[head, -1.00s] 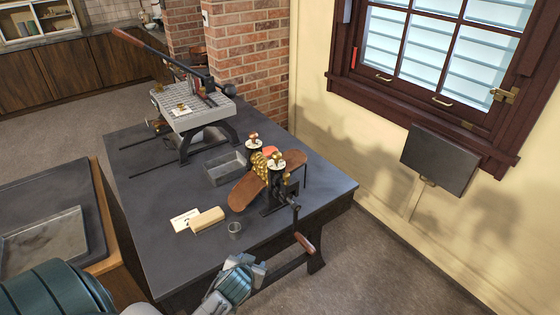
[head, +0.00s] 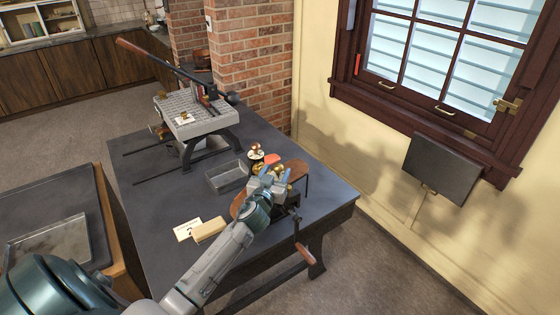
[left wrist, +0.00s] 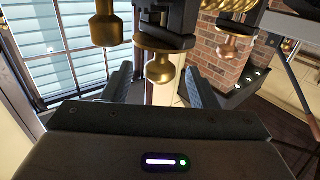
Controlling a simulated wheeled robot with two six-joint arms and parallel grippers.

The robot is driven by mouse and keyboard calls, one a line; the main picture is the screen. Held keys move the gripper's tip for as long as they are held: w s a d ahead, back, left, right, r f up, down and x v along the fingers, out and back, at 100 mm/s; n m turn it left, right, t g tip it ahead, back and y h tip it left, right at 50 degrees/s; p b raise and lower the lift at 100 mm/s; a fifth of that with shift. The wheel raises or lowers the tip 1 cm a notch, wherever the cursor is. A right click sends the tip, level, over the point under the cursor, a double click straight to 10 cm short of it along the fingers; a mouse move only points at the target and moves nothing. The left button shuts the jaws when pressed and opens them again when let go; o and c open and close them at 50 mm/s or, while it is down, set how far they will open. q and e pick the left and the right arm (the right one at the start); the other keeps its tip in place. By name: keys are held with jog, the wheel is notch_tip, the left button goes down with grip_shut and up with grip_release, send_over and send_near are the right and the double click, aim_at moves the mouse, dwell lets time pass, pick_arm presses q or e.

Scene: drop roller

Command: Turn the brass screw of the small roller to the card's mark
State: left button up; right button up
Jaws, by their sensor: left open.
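The small roller (head: 292,172), with brass rolls and a brown leaf-shaped board, stands at the right of the dark table. My left gripper (head: 270,181) is at it and hides much of its middle. In the left wrist view the open fingers (left wrist: 160,80) stand on either side of a brass knob (left wrist: 159,68), with gaps visible. Another brass knob (left wrist: 106,28) is left of it, and one more (left wrist: 228,47) is to the right. The white card (head: 186,229) lies on the table; its mark is too small to read. My right gripper is out of view.
A wooden block (head: 210,230) lies beside the card. A long-levered press (head: 197,120) stands at the back. The crank handle (head: 304,252) sticks out past the table's front edge.

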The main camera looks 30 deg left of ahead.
aim_at(280, 165)
pick_arm(q)
jog(key=shift+p+x, duration=0.45)
jog(key=shift+x, duration=1.75)
jog(key=shift+f, duration=0.1)
jog(key=c, duration=1)
